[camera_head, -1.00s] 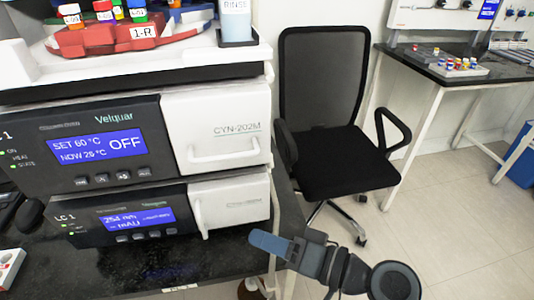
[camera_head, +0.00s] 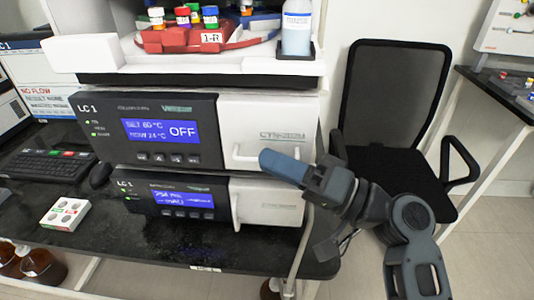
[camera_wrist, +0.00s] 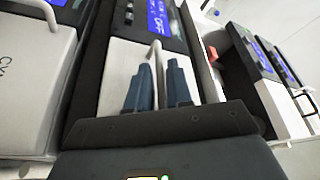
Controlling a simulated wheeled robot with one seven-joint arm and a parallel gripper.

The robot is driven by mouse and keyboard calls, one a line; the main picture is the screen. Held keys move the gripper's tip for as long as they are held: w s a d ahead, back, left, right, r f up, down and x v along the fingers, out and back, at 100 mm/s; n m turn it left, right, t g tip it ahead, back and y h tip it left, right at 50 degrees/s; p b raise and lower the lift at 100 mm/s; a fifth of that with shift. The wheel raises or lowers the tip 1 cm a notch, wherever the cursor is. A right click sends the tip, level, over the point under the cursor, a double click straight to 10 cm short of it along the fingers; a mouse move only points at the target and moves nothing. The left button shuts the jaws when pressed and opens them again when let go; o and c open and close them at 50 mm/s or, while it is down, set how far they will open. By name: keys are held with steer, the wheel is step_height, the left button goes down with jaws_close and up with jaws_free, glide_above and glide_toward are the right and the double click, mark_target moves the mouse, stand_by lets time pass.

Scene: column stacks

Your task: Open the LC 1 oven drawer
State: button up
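The LC 1 oven (camera_head: 190,128) is the upper unit of the stack in the head view; its display reads SET 60 °C, NOW 24 °C and OFF. Its white drawer front (camera_head: 265,112) looks flush with the housing. The drawer's bar handle (camera_head: 245,159) is partly hidden by my gripper (camera_head: 268,160). In the wrist view my gripper (camera_wrist: 160,65) is open, its two blue fingers apart. The handle (camera_wrist: 157,50) appears between or just beyond the fingertips; I cannot tell whether they touch it.
A second LC 1 unit (camera_head: 176,200) with its own white front sits directly below. A tray with a red rack (camera_head: 195,38) and a bottle (camera_head: 297,28) stands on top. A black chair (camera_head: 390,110) is to the right. A keyboard (camera_head: 48,164) lies on the bench at left.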

steer(key=shift+x, duration=0.95)
jaws_close()
